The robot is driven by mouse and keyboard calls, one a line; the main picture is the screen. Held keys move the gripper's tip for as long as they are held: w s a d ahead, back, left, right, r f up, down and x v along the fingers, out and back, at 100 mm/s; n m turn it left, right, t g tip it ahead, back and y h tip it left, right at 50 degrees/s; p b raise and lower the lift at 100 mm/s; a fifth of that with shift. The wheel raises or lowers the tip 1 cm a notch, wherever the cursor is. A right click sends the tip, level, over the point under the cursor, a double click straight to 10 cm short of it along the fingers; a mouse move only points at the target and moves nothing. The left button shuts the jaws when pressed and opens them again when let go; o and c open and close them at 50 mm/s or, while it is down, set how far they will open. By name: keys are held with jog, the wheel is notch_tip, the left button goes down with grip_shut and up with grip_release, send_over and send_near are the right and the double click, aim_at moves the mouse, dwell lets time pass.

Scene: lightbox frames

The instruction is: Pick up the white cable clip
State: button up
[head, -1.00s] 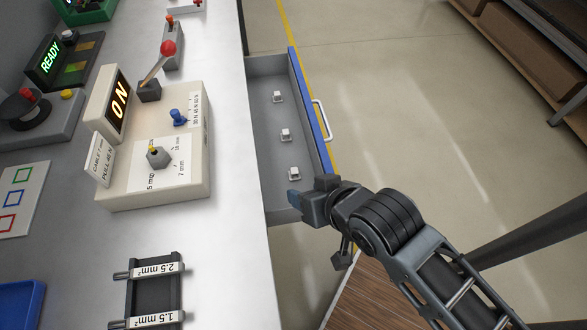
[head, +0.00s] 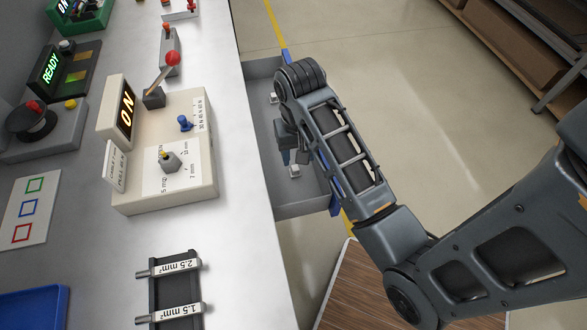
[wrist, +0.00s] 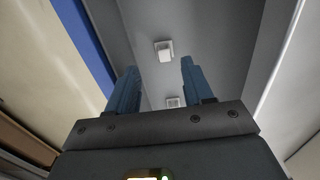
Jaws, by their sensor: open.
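Small white cable clips lie on the floor of the open grey drawer (head: 310,196). In the head view one clip (head: 273,98) shows at the far end and another clip (head: 294,171) at the near end; my arm hides the stretch between them. In the wrist view one clip (wrist: 164,51) lies ahead, just beyond the fingertips, and a second clip (wrist: 174,102) shows between the fingers, partly hidden by the gripper's body. My gripper (wrist: 158,66) is open and empty, pointing down over the drawer. Its height above the clips is hard to tell.
The drawer's blue front (head: 337,190) stands to the right of my gripper. The white worktop's edge (head: 250,150) runs along the left, with a beige ON tester (head: 190,195) and a cable rack (head: 175,290) on it. Open floor lies right of the drawer.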

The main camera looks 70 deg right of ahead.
aim_at(295, 168)
jog(key=shift+w+f, duration=0.2)
jog(key=shift+f, duration=1.35)
jog(key=shift+w+f, duration=0.2)
jog(key=shift+f, duration=1.3)
grip_shut()
